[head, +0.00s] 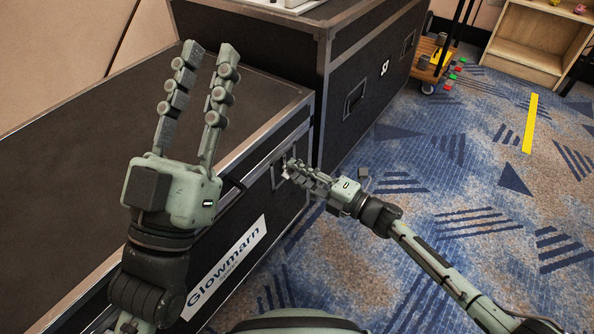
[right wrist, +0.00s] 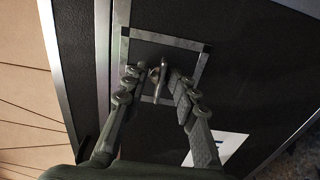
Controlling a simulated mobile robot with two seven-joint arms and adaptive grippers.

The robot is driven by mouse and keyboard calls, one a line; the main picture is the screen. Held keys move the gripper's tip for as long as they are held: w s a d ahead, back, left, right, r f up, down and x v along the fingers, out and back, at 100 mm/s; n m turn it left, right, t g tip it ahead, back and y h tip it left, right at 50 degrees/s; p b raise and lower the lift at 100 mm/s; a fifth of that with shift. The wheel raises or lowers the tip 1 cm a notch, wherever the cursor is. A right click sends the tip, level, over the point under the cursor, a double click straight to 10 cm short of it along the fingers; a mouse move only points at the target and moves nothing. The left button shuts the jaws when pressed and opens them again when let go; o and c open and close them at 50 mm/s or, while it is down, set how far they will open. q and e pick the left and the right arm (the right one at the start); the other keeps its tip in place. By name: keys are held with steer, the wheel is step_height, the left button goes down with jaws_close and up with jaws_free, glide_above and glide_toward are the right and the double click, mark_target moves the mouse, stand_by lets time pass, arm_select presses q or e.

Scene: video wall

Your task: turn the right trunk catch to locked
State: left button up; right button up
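The right trunk catch (right wrist: 162,76) is a small metal lever in a square metal frame on the front of the low black trunk (head: 105,130). In the right wrist view it stands between the fingertips of my right gripper (right wrist: 156,76). The fingers come close to it on both sides; I cannot tell whether both touch it. In the head view this gripper (head: 289,170) reaches the trunk's front near its right end and hides much of the catch. My left gripper (head: 207,52) is open and empty, above the trunk lid.
A taller black case (head: 350,60) with recessed handles stands directly behind the trunk's right end. A white Glowmarn label (head: 228,268) is on the trunk's front. Blue patterned carpet (head: 480,210) lies open to the right, with a wooden cart (head: 432,65) and shelf (head: 535,40) further back.

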steer(key=v, duration=1.2)
steer(key=shift+a, duration=0.1)
